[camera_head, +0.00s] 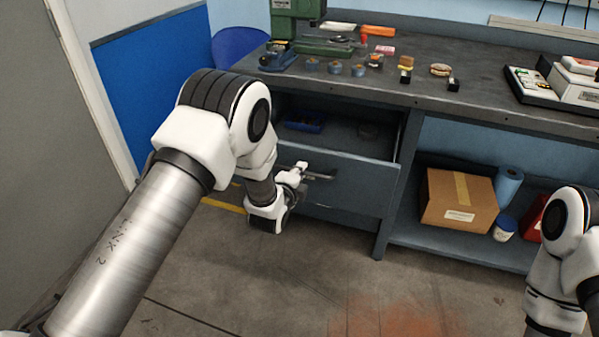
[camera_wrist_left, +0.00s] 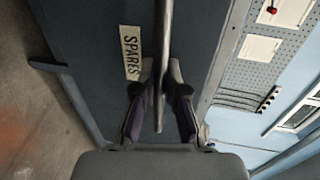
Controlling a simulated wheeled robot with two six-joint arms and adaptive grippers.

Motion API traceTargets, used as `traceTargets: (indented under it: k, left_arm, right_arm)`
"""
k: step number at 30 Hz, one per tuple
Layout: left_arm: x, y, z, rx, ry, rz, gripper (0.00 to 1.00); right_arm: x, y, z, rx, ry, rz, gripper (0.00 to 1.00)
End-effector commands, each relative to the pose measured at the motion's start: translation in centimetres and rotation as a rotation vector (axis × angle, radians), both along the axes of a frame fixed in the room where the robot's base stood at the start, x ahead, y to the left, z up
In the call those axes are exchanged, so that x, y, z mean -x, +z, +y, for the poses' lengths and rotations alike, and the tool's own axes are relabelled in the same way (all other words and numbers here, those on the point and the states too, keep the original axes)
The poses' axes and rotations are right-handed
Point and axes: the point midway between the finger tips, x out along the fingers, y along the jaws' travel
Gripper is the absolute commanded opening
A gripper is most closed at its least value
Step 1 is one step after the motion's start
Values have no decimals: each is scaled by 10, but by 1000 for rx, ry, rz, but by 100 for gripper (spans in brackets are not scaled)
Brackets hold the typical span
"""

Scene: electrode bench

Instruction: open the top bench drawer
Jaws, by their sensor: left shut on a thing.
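The top bench drawer (camera_head: 345,182) stands pulled out from under the bench in the head view, and its inside shows. A blue item (camera_head: 303,121) and a small dark round item (camera_head: 368,131) lie in it. The bar handle (camera_head: 322,177) is on the drawer front. My left gripper (camera_head: 303,172) is at the handle. In the left wrist view my left gripper (camera_wrist_left: 161,92) is shut on the handle (camera_wrist_left: 164,38), with one finger on each side of the bar. A SPARES label (camera_wrist_left: 131,52) is on the drawer front beside it. My right gripper is out of view.
The bench top (camera_head: 345,77) bears several small parts and a green machine (camera_head: 296,16). A cardboard box (camera_head: 458,200) and a blue roll (camera_head: 508,184) stand on the lower shelf, right of the drawer. The floor (camera_head: 300,270) before the drawer looks clear.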

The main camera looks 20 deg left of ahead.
Motion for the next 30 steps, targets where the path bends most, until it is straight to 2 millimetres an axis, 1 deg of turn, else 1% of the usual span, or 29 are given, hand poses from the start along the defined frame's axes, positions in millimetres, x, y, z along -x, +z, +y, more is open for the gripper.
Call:
traceTargets:
  k: [8, 9, 10, 11, 19, 22, 26, 30]
  left_arm:
    - [0, 0, 0, 0, 0, -1, 0]
    - [0, 0, 0, 0, 0, -1, 18]
    - [0, 0, 0, 0, 0, -1, 28]
    - [0, 0, 0, 0, 0, -1, 37]
    - [0, 1, 0, 0, 0, -1, 37]
    - [5, 1, 0, 0, 0, 1, 37]
    - [26, 6, 1, 0, 0, 1, 37]
    - [63, 13, 2, -2, 0, 3, 37]
  right_arm:
    - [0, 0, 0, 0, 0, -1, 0]
    - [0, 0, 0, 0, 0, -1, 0]
    - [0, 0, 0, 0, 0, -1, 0]
    - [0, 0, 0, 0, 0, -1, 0]
    - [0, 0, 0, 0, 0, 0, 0]
    - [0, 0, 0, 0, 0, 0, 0]
    - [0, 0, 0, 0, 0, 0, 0]
    - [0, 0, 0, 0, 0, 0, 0]
